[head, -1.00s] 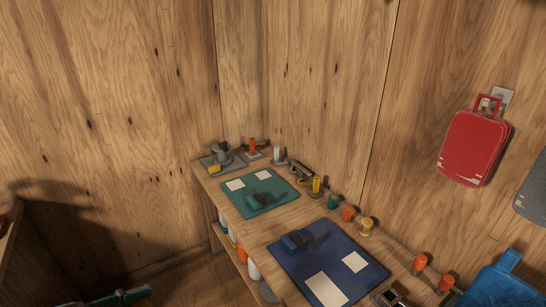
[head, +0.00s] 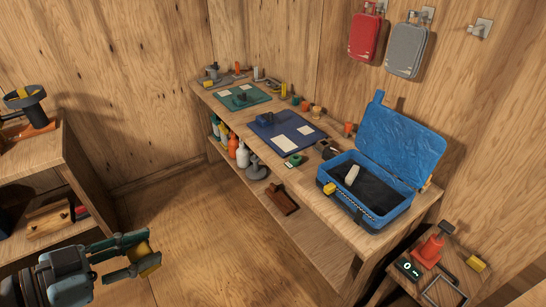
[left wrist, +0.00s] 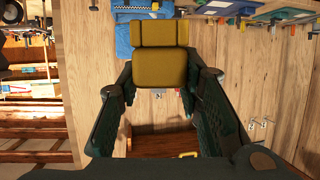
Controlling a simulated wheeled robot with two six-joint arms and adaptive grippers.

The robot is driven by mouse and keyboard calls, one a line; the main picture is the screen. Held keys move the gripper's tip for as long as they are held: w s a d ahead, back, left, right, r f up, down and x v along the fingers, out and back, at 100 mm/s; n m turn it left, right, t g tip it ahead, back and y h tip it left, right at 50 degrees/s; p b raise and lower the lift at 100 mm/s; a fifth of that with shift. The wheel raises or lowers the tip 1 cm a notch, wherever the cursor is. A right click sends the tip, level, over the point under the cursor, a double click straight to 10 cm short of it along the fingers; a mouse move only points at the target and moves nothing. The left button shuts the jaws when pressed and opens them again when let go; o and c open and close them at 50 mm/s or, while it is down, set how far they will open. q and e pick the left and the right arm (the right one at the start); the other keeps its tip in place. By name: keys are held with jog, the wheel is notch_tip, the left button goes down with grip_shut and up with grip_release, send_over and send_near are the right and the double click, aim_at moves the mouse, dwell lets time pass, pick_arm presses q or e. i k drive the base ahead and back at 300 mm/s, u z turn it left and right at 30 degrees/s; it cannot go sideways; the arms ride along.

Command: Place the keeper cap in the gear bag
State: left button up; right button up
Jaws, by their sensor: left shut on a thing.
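The keeper cap, a yellow piece (head: 144,256), is between the fingers of my left gripper (head: 136,254) at the lower left of the head view. The gripper is shut on it, in the air over the floor. In the left wrist view the yellow cap (left wrist: 160,68) sits between the fingertips. The gear bag, a blue case (head: 340,203) with its lid (head: 402,140) raised, stands open at the near right end of the bench. A pale object (head: 352,174) lies inside it. The bag is well to the right of my gripper. My right gripper is not in view.
The long wooden bench (head: 322,207) also bears a blue mat (head: 268,132), a green mat (head: 225,102) and small parts. Red (head: 365,38) and grey (head: 405,50) cases hang on the wall. A shelf unit (head: 75,180) stands at left. The floor between is clear.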

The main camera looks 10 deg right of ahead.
aim_at(380, 210)
jog(key=z, duration=0.05)
jog(key=k, duration=0.3)
jog(key=z, duration=2.15)
jog(key=i, duration=0.5)
